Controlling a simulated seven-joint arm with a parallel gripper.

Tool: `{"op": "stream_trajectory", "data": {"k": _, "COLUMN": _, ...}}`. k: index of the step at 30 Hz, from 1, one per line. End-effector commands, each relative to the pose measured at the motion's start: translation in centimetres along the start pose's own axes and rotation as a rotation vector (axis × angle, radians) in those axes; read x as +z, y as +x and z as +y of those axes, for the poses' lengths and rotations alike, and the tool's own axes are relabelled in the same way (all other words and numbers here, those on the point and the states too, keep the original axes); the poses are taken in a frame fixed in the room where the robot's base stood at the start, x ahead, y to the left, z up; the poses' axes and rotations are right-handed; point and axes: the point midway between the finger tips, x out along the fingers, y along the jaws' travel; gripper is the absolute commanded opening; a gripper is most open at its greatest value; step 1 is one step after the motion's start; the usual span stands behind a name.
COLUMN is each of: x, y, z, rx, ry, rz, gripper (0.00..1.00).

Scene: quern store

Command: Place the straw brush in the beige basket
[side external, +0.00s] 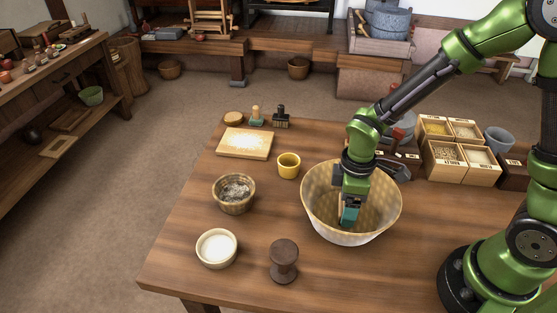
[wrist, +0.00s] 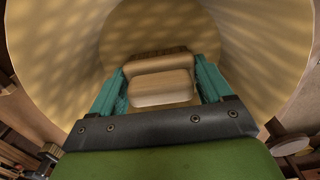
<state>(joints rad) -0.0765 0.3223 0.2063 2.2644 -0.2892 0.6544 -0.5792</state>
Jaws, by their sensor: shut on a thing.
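The beige basket (side external: 318,205) is a wide, flared bowl on the right-middle of the table. Its inner wall surrounds the wrist view (wrist: 255,45). My gripper (side external: 349,216) points down inside the basket, its teal fingers below the rim. In the wrist view my gripper (wrist: 160,82) is shut on a pale wooden block with a browner strip beyond it, which looks like the straw brush (wrist: 161,90). The brush is inside the basket. Its lower end is hidden, so I cannot tell whether it touches the bottom. In the side view the basket and fingers hide it.
A yellow cup (side external: 288,165), a woven bowl (side external: 234,194), a white-filled bowl (side external: 217,248) and a dark wooden piece (side external: 284,261) stand left of the basket. A board (side external: 245,143) and a dark brush (side external: 281,116) are behind. Compartmented boxes (side external: 460,150) stand right.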

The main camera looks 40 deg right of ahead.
Motion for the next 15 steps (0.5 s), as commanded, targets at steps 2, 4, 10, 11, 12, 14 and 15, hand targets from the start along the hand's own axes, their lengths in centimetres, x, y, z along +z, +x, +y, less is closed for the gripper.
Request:
{"op": "stream_trajectory", "data": {"k": 2, "x": 0.00, "y": 0.02, "z": 0.01, "rx": 0.000, "ry": 0.000, "rz": 0.000, "gripper": 0.48}}
{"op": "stream_trajectory", "data": {"k": 4, "x": 0.01, "y": 0.22, "z": 0.00, "rx": 0.000, "ry": 0.000, "rz": -0.001, "gripper": 0.48}}
{"op": "stream_trajectory", "data": {"k": 10, "x": 0.01, "y": 0.28, "z": 0.01, "rx": 0.000, "ry": 0.001, "rz": -0.001, "gripper": 1.00}}
{"op": "stream_trajectory", "data": {"k": 11, "x": 0.01, "y": 0.27, "z": 0.01, "rx": 0.000, "ry": 0.001, "rz": -0.001, "gripper": 1.00}}
{"op": "stream_trajectory", "data": {"k": 12, "x": 0.01, "y": 0.27, "z": 0.01, "rx": 0.000, "ry": 0.001, "rz": -0.001, "gripper": 1.00}}
{"op": "stream_trajectory", "data": {"k": 14, "x": 0.01, "y": 0.27, "z": 0.01, "rx": 0.000, "ry": 0.001, "rz": 0.000, "gripper": 1.00}}
{"op": "stream_trajectory", "data": {"k": 15, "x": 0.01, "y": 0.26, "z": 0.01, "rx": 0.000, "ry": 0.001, "rz": 0.000, "gripper": 1.00}}
